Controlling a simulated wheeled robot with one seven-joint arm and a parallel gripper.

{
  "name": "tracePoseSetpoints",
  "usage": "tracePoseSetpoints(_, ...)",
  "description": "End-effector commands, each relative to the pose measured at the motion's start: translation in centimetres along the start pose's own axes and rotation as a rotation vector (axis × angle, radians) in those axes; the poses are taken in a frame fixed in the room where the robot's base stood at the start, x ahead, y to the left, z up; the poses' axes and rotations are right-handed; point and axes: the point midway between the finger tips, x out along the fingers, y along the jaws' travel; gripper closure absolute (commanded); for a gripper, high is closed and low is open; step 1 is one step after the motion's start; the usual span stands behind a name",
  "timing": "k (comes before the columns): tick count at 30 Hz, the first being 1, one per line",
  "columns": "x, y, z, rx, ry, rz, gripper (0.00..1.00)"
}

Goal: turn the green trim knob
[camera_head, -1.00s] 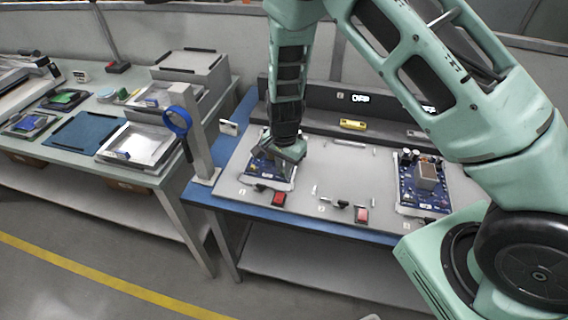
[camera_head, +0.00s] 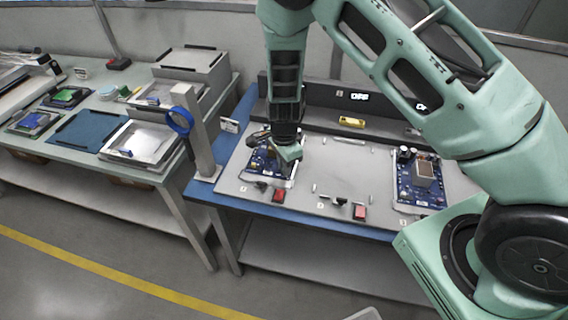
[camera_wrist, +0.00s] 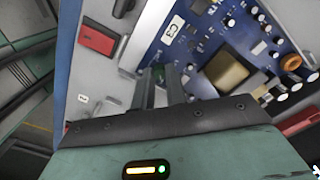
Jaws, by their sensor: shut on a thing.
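My gripper (camera_head: 283,174) points down over the left blue circuit board (camera_head: 258,163) on the grey bench panel. In the wrist view, the two narrow fingers (camera_wrist: 161,72) are close together at the edge of this board (camera_wrist: 200,30), near its white label. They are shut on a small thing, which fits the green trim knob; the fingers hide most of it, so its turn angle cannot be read. Small green parts show just beside the fingers.
A second blue board (camera_head: 407,190) with a tan block stands at right. A blue ring on a post (camera_head: 180,121) stands left. The panel's middle is mostly clear.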

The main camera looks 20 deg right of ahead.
Motion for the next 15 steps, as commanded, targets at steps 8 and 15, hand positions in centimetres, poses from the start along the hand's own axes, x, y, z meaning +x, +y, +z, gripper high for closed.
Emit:
tracePoseSetpoints(8, -0.04, -0.05, -0.02, 0.000, 0.000, -0.001, 0.83)
tracePoseSetpoints(15, -0.02, -0.03, -0.02, -0.001, 0.000, -0.001, 0.64)
